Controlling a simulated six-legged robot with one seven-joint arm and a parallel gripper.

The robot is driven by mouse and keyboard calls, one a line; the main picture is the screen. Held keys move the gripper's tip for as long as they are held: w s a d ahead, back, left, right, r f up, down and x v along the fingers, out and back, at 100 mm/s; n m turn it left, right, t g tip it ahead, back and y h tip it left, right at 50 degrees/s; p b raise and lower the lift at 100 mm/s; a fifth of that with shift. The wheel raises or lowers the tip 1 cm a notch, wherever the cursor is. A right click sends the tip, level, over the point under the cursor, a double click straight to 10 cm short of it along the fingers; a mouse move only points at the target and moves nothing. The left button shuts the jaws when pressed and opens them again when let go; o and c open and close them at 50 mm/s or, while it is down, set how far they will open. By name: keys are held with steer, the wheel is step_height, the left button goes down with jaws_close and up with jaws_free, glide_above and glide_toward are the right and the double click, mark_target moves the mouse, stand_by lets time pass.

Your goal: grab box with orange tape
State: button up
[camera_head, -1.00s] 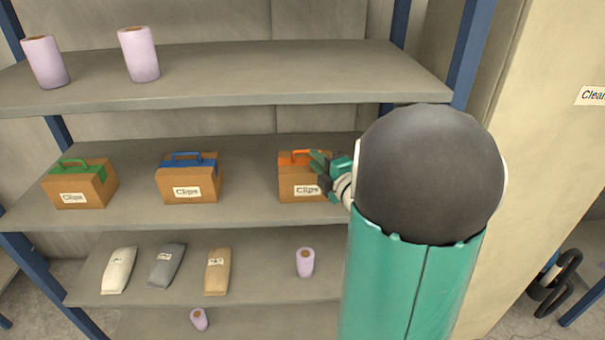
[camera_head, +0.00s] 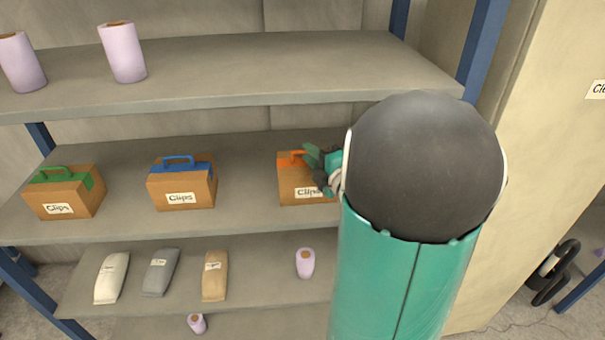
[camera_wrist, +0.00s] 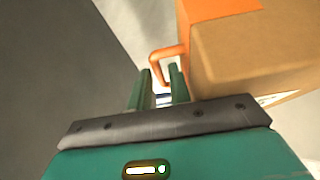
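The box with orange tape (camera_head: 297,185) stands on the middle shelf, at the right of the row, with a "Clips" label and an orange handle on top. In the wrist view the box (camera_wrist: 255,55) fills the upper right, and its orange handle (camera_wrist: 168,62) lies just beyond my fingertips. My gripper (camera_head: 316,162) is in front of the box's upper right side in the head view, hiding part of it. In the wrist view my gripper (camera_wrist: 162,75) has its two green fingers apart with a gap between them. The handle end appears close to the gap; contact cannot be told.
A box with blue tape (camera_head: 181,184) and a box with green tape (camera_head: 63,193) stand left on the same shelf. The upper shelf (camera_head: 250,70) is above with purple rolls (camera_head: 122,53). Bags (camera_head: 160,272) and a roll (camera_head: 305,263) are below. A blue post (camera_head: 482,50) stands at right.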

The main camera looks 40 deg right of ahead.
steer(key=shift+w, duration=0.1)
steer(key=shift+s+r, duration=0.15)
steer(key=shift+s, duration=0.25)
steer(key=shift+w, duration=0.25)
steer(key=c, duration=0.4)
steer(key=shift+s, duration=0.25)
jaws_close()
steer(key=shift+w, duration=0.15)
